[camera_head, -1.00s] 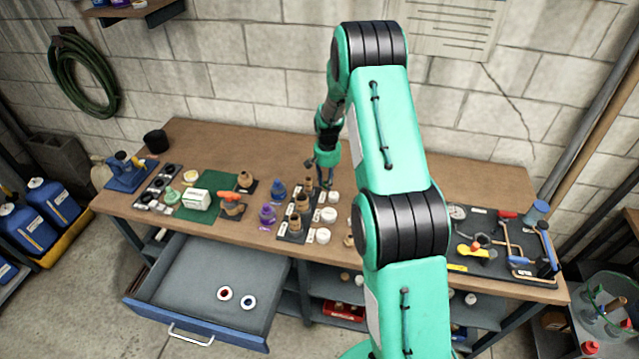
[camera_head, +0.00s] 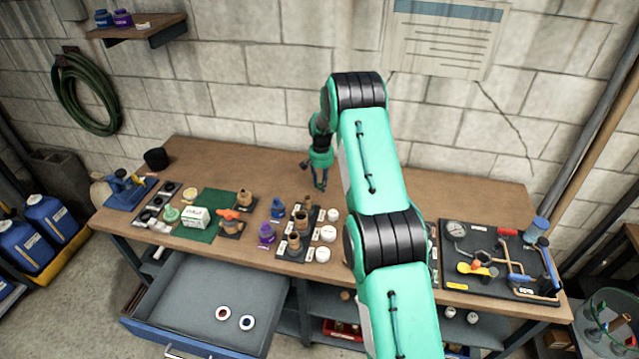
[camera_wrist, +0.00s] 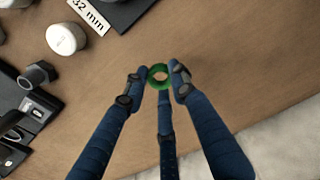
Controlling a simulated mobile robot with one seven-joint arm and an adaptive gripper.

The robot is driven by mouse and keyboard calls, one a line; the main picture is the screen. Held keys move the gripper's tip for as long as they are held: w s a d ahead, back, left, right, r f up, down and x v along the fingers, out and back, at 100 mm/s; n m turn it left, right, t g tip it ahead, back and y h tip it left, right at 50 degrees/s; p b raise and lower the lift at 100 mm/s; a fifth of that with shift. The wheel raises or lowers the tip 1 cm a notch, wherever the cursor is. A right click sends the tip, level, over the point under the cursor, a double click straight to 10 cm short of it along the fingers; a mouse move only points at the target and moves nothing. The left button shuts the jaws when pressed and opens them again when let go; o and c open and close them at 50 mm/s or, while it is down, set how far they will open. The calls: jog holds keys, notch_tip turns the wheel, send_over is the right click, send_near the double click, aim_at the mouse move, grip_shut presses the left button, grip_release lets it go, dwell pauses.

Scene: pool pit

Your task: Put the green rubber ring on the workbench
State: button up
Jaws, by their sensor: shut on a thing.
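The green rubber ring (camera_wrist: 158,76) is between the fingertips of my gripper (camera_wrist: 160,80) in the wrist view, with its hole facing the camera. My gripper is shut on it, and bare brown wood of the workbench (camera_wrist: 235,65) lies behind it. In the head view my gripper (camera_head: 321,187) is over the back middle of the workbench (camera_head: 240,160), behind the tray of brown fittings. The ring is too small to make out there. I cannot tell whether the ring touches the wood.
The tray of brown fittings (camera_head: 290,252) and white caps (camera_head: 328,233) stand in front of my gripper. A green mat (camera_head: 215,203) and a black tool tray (camera_head: 500,275) lie to either side. The open drawer (camera_head: 200,290) holds two small rings.

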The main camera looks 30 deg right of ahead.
jog(key=shift+w+d+f, duration=0.1)
jog(key=shift+w+d, duration=0.2)
jog(key=shift+w, duration=0.45)
jog(key=shift+w+d+f, duration=0.1)
jog(key=shift+w+d, duration=0.25)
jog(key=shift+w, duration=0.45)
jog(key=shift+w+d+f, duration=0.1)
jog(key=shift+w+d, duration=0.2)
jog(key=shift+w, duration=0.45)
jog(key=shift+f, duration=1.7)
jog(key=shift+f, duration=0.2)
jog(key=o, duration=0.8)
jog(key=shift+c, duration=0.2)
jog(key=shift+r, duration=0.15)
notch_tip(320, 180, up, 12)
